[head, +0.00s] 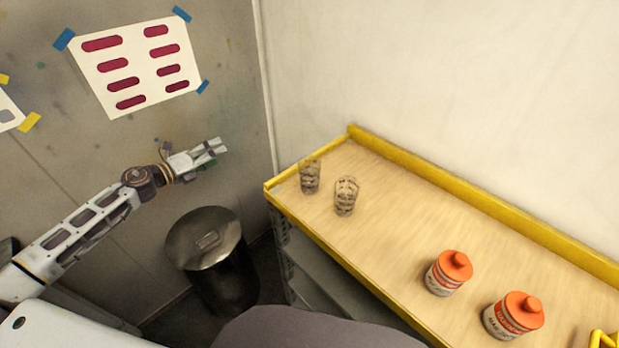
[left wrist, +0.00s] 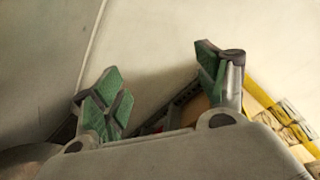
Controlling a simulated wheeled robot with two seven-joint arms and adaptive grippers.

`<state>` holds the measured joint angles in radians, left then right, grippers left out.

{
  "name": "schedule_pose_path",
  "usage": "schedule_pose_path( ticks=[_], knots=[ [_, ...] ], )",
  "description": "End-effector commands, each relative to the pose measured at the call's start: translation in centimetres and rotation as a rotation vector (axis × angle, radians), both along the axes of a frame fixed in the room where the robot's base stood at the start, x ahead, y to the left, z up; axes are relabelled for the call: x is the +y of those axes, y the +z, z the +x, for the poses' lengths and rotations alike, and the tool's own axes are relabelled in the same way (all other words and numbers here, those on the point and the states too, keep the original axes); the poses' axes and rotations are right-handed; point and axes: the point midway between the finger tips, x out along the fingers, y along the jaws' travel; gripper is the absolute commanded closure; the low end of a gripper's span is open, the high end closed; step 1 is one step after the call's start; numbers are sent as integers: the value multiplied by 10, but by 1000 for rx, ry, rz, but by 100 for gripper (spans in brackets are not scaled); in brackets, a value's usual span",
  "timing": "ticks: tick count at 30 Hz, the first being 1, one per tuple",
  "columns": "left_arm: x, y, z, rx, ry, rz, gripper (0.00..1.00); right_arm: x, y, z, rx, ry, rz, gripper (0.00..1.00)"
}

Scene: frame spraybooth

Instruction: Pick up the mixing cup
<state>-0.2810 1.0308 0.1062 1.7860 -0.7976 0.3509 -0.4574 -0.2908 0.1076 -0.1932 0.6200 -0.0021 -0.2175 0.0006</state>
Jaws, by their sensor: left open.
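Two clear mixing cups with dark markings stand upright on the wooden bench top. One cup (head: 310,177) is at the bench's left end and the other cup (head: 345,196) is just right of it. My left gripper (head: 219,146) is open and empty, in the air left of the bench and apart from both cups. Its green-padded fingers (left wrist: 160,88) are spread in the left wrist view. Parts of the cups appear at the right edge of that view, cut off. My right gripper is not in view.
Two orange-capped cans, one can (head: 449,273) and another can (head: 513,316), stand nearer on the bench (head: 400,230). A raised yellow rim (head: 480,200) edges the bench. A lidded metal bin (head: 208,250) stands on the floor below my left arm. The bench's middle is clear.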

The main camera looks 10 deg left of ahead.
Motion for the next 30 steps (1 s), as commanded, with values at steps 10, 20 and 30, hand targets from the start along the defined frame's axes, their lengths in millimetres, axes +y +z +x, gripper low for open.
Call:
schedule_pose_path(
  ticks=[10, 20, 30],
  knots=[
    [-114, 60, -42, -204, -376, 371, 27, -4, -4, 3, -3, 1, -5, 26],
    [-193, 85, -101, -396, -684, 705, 27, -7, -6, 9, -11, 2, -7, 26],
    [-212, 88, -121, -456, -774, 810, 27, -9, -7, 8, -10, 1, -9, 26]
  ],
)
